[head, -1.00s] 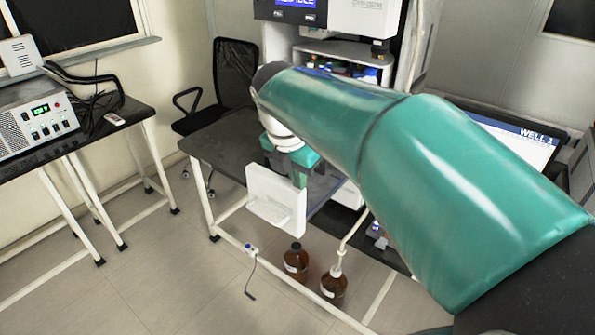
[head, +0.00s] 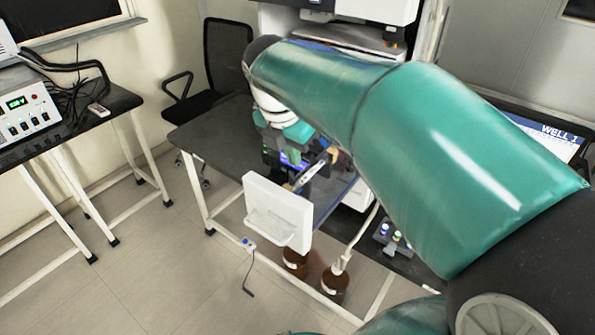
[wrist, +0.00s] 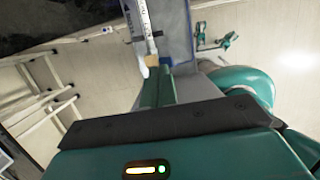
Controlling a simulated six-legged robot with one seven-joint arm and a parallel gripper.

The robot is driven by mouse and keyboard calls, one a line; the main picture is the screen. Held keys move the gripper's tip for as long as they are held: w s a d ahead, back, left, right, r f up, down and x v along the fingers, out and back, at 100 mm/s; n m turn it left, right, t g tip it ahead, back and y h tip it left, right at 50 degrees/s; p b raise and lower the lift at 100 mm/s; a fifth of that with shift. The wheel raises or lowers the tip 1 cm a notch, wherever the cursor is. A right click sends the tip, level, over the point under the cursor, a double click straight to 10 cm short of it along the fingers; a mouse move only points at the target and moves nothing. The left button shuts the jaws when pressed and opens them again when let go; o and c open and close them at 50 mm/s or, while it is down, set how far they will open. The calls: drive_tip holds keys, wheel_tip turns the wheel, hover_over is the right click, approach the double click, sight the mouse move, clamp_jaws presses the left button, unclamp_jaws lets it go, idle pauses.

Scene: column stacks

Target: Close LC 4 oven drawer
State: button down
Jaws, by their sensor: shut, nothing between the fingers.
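The drawer front (head: 278,212) is a white panel with a protruding handle lip, standing out from the instrument on the dark bench. The drawer is open, and its blue-grey inside (head: 332,202) shows behind the front. It seems to be the blue-grey surface (wrist: 178,32) in the wrist view. My gripper (wrist: 156,72) is shut and empty, with its green fingers together beside a white lettered bar (wrist: 139,24) with a tan end. In the head view that bar (head: 308,176) lies behind the drawer front, with my wrist above it. My arm hides most of the instrument. I cannot tell contact.
A black chair (head: 228,55) is behind the bench. A side table with a power supply (head: 24,112) is at left.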

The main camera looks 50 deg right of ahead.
drive_tip(key=x, duration=0.9)
drive_tip(key=shift+s+d+f, duration=0.15)
drive_tip(key=shift+s+f, duration=0.05)
drive_tip(key=shift+s, duration=0.15)
drive_tip(key=shift+w+f, duration=0.15)
drive_tip(key=shift+f, duration=0.1)
drive_tip(key=shift+d, duration=0.1)
